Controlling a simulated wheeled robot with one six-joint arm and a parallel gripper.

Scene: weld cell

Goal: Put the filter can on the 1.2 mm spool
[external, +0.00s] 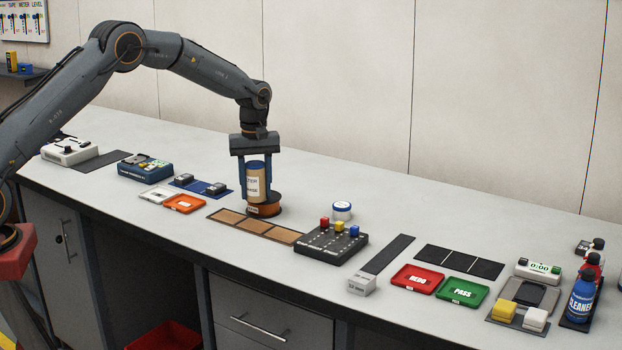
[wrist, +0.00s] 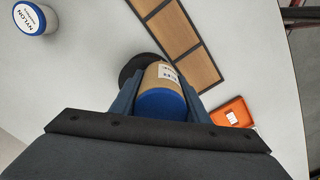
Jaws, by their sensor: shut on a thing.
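The filter can (external: 254,186) is a tan cylinder with a white label and a blue end, which faces me in the wrist view (wrist: 161,104). My gripper (external: 256,192) is shut on it, one finger on each side, and holds it upright. A copper-brown spool with a dark top (external: 267,209) stands directly below the can. It shows as a dark disc in the wrist view (wrist: 133,67), partly hidden by the can and a finger. I cannot tell whether the can touches the spool. The small mark on the spool is too small to read.
A brown sectioned strip (external: 253,226) lies in front of the spool. A white-and-blue tub (external: 342,210) marked NYLON and a dark block with coloured knobs (external: 330,243) stand to the right. An orange tray (external: 185,203) lies to the left. The bench behind the spool is clear.

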